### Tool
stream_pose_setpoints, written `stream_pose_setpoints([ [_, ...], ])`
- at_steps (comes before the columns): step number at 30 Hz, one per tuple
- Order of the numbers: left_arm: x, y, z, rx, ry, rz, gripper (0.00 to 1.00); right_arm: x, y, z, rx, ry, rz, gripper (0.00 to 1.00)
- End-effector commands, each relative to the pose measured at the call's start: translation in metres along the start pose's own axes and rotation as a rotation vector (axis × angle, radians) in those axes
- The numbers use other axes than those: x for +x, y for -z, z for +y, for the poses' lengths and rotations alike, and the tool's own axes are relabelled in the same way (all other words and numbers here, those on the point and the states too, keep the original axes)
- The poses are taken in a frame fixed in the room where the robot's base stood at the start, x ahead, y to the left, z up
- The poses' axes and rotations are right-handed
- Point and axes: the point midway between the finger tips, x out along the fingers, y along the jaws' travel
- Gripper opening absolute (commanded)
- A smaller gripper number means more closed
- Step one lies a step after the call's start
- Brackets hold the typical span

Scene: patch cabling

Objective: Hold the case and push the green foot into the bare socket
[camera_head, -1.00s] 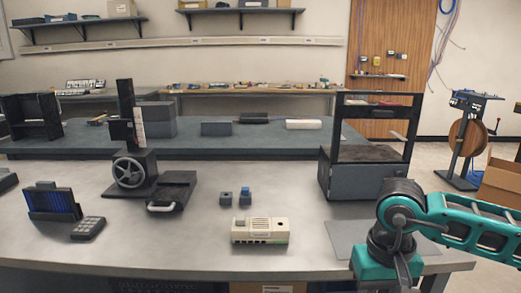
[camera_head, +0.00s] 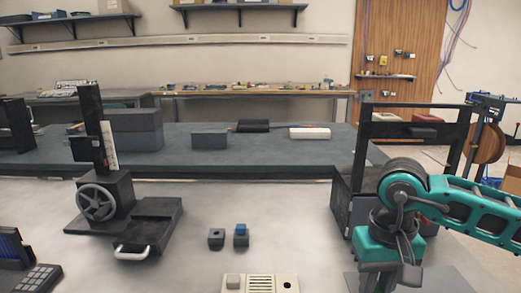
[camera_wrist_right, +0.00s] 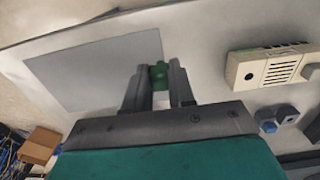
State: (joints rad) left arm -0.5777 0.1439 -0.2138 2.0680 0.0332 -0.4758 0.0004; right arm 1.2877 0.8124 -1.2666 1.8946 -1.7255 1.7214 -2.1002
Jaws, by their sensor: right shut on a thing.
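The case (camera_head: 260,285) is a beige box with a slotted grille, cut off by the bottom edge of the head view. In the right wrist view the case (camera_wrist_right: 275,66) lies to the right of my gripper, apart from it. A dark round hole (camera_wrist_right: 249,76) shows in its top near one end; I cannot tell whether this is the bare socket. My right gripper (camera_wrist_right: 160,78) is shut on the green foot (camera_wrist_right: 159,73), a small green piece between the fingertips, above the bench. My left gripper is out of view.
A plain grey mat (camera_wrist_right: 95,73) lies on the bench beside my right gripper. Two small blocks, one grey (camera_head: 216,238) and one blue-topped (camera_head: 241,236), stand behind the case. A dark open-framed unit (camera_head: 350,190) stands behind my right arm. A black press (camera_head: 105,195) stands left.

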Motion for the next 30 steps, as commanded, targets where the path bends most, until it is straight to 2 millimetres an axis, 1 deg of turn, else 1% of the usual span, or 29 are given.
stream_pose_setpoints([
  [7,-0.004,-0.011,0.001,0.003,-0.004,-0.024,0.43,-0.001,0.0,0.0,-0.002,0.0,0.0,0.0],
  [10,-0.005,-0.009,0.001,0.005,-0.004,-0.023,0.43,-0.005,0.002,-0.003,-0.017,0.001,0.001,0.0],
  [13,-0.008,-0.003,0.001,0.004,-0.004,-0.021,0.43,-0.015,0.005,-0.01,-0.06,0.001,0.001,0.0],
  [17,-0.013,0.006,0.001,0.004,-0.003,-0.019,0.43,-0.038,0.013,-0.027,-0.159,0.002,0.003,0.0],
  [26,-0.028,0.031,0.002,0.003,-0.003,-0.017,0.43,-0.097,0.034,-0.07,-0.437,0.0,0.002,0.0],
  [30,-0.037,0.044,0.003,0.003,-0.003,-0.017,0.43,-0.124,0.044,-0.091,-0.568,-0.001,0.002,0.0],
])
